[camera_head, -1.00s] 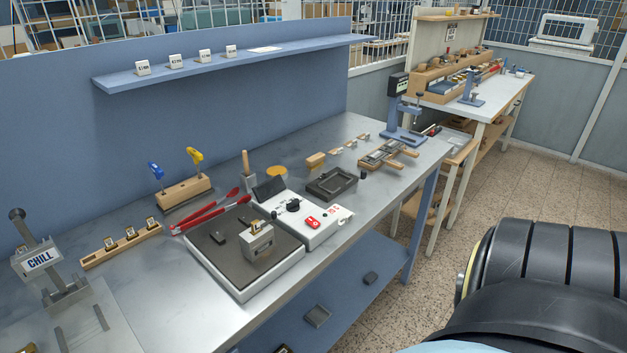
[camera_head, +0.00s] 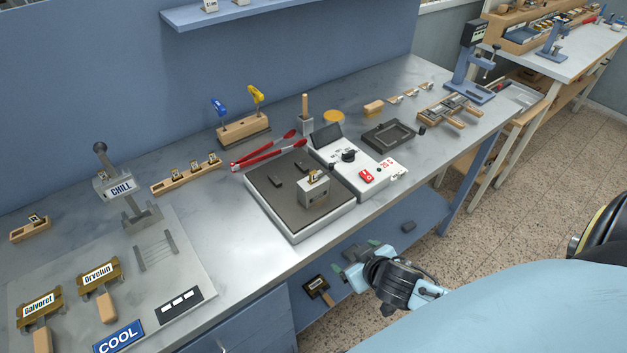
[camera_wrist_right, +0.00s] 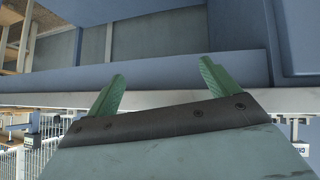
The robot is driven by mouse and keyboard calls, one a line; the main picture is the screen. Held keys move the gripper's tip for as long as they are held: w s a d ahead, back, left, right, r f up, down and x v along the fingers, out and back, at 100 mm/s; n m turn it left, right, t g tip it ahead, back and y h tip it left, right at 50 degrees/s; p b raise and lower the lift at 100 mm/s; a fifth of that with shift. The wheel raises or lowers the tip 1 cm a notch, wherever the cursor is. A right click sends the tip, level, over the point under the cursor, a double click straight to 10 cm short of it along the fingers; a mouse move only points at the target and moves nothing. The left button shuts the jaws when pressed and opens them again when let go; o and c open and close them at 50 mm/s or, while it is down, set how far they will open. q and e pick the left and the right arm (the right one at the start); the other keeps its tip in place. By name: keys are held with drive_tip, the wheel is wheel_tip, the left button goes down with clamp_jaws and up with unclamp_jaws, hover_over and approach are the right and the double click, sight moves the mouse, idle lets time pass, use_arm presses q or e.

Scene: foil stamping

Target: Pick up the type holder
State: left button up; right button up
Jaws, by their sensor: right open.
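Two labelled holders with wooden handles, Galvoret (camera_head: 39,305) and Orvelun (camera_head: 98,276), lie on the bench at the lower left. Another small holder-like piece with a wooden handle (camera_head: 316,285) is on the lower shelf below the hotplate. A holder with two wooden handles (camera_head: 452,108) lies at the bench's far right. I cannot tell which one is meant by the type holder. My right gripper (camera_head: 355,260) is open and empty, in front of the bench edge below the hotplate. Its green fingers also show apart in the right wrist view (camera_wrist_right: 162,72). My left gripper is not in view.
A hotplate (camera_head: 265,205) carries a metal block (camera_head: 314,190) and small dark pieces.

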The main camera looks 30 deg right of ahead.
wheel_tip(320, 180, up, 10)
drive_tip(key=w+a+t+p, duration=0.1)
drive_tip(key=w+a+t, duration=0.1)
drive_tip(key=t+y, duration=0.3)
approach(316, 194)
drive_tip(key=w, duration=0.1)
drive_tip(key=shift+g, duration=0.3)
drive_tip(key=x, duration=0.7)
drive_tip(key=shift+w+a, duration=0.1)
drive_tip(key=shift+w, duration=0.05)
drive_tip(key=x, duration=0.2)
drive_tip(key=p+x, duration=0.1)
drive_tip(key=x, duration=0.2)
drive_tip(key=shift+d+r, duration=0.2)
drive_tip(key=shift+d, duration=0.2)
drive_tip(key=shift+w+f, duration=0.15)
drive_tip(key=shift+w, duration=0.2)
drive_tip(key=c, duration=1.3)
